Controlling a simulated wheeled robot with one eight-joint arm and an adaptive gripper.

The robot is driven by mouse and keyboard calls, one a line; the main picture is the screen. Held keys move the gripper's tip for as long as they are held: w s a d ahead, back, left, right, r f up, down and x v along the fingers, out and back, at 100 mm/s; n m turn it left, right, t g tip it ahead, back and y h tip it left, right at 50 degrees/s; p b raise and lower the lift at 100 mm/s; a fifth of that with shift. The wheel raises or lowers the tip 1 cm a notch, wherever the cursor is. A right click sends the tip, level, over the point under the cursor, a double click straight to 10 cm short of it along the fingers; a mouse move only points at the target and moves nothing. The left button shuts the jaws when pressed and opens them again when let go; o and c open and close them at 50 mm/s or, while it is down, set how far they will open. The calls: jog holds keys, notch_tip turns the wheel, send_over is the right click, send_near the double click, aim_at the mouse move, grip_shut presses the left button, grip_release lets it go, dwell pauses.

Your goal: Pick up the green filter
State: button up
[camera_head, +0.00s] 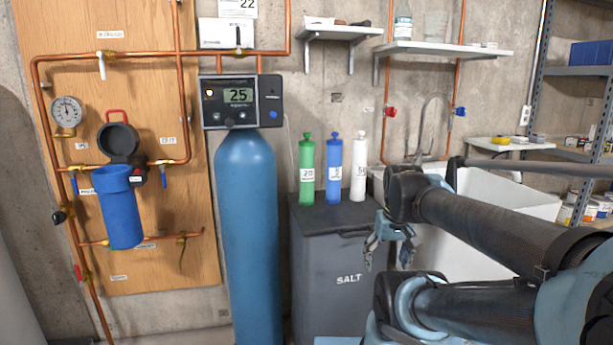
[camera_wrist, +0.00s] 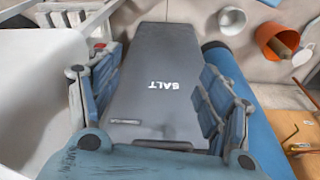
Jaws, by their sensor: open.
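The green filter (camera_head: 306,168) is an upright bottle-shaped cartridge with a white label. It stands on the dark grey salt bin lid (camera_head: 315,219), left of a blue filter (camera_head: 334,170) and a white filter (camera_head: 358,168). My gripper (camera_head: 388,250) is in front of the bin's right side, lower than the filters and apart from them. In the wrist view my gripper (camera_wrist: 160,85) has its fingers spread with nothing between them. The bin's front with the word SALT (camera_wrist: 165,85) shows behind the gap. I cannot make out the green filter in the wrist view.
A tall blue tank (camera_head: 247,230) with a control head stands left of the bin. A white sink (camera_head: 455,245) with a faucet is on the right, partly behind my arm. Wall shelves (camera_head: 445,47) hang above. A blue filter housing (camera_head: 118,210) stands open at left.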

jog(key=w+a+r+n+y, duration=0.1)
jog(key=w+a+r+n, duration=0.25)
jog(key=w+r, duration=0.65)
jog(key=w+a+r+n+y, duration=0.15)
jog(key=w+a+r, duration=0.25)
jog(key=w+r, duration=0.6)
jog(key=n+y, duration=0.1)
jog(key=n, duration=0.4)
send_near(311, 142)
jog(key=x, duration=0.9)
jog(key=shift+a+f, duration=0.1)
jog(key=x, duration=0.4)
jog(key=shift+w+a, duration=0.1)
jog(key=shift+w, duration=0.35)
jog(key=shift+w+a+f, duration=0.1)
jog(key=shift+a+f, duration=0.05)
jog(key=shift+f, duration=0.4)
jog(key=shift+c, duration=0.6)
grip_shut()
